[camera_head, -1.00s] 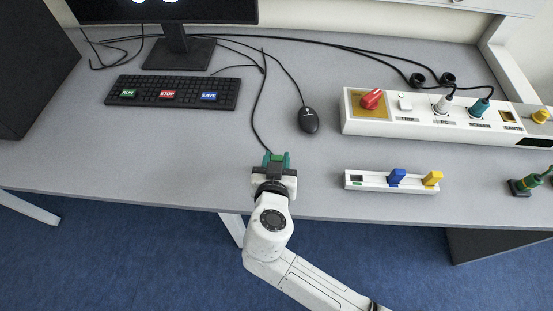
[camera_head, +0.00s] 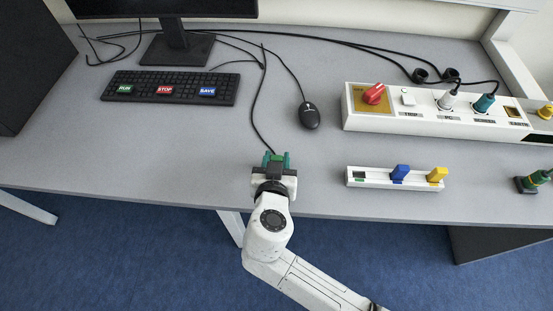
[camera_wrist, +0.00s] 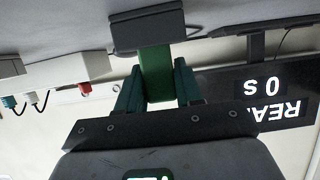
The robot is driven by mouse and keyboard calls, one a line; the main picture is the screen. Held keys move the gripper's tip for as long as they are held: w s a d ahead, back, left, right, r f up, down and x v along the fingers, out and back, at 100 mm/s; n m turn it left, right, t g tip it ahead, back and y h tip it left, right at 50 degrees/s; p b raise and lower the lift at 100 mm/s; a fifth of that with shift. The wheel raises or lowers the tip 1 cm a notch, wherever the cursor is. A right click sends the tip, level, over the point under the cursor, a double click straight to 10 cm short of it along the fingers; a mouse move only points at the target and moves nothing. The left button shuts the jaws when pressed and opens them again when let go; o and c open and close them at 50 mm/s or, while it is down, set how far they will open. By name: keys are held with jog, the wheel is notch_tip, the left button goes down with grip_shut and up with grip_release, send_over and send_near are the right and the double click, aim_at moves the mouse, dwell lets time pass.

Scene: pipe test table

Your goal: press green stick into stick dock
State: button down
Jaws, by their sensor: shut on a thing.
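The green stick (camera_wrist: 155,75) is held between the two teal fingers of my gripper (camera_wrist: 158,88) in the wrist view. A dark grey block (camera_wrist: 147,30) sits at its far end. In the head view my gripper (camera_head: 277,160) is over the front part of the table, and the stick is hard to make out there. The stick dock (camera_head: 376,183) is a low white strip to the right of my gripper, clearly apart from it. Its left slot (camera_head: 359,175) is dark and empty, with a green mark. A blue stick (camera_head: 400,173) and a yellow stick (camera_head: 436,175) stand in it.
A long white panel (camera_head: 425,122) with a red knob (camera_head: 374,93) and plugs lies behind the dock. A black mouse (camera_head: 309,115), its cable and a keyboard (camera_head: 170,88) lie farther back. A green-and-black object (camera_head: 532,182) stands at far right. The table between gripper and dock is clear.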

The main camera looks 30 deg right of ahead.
jog(key=shift+f, duration=0.2)
jog(key=c, duration=0.7)
grip_release()
jog(key=shift+o, duration=0.2)
jog(key=v, duration=1.1)
jog(key=shift+f, duration=0.1)
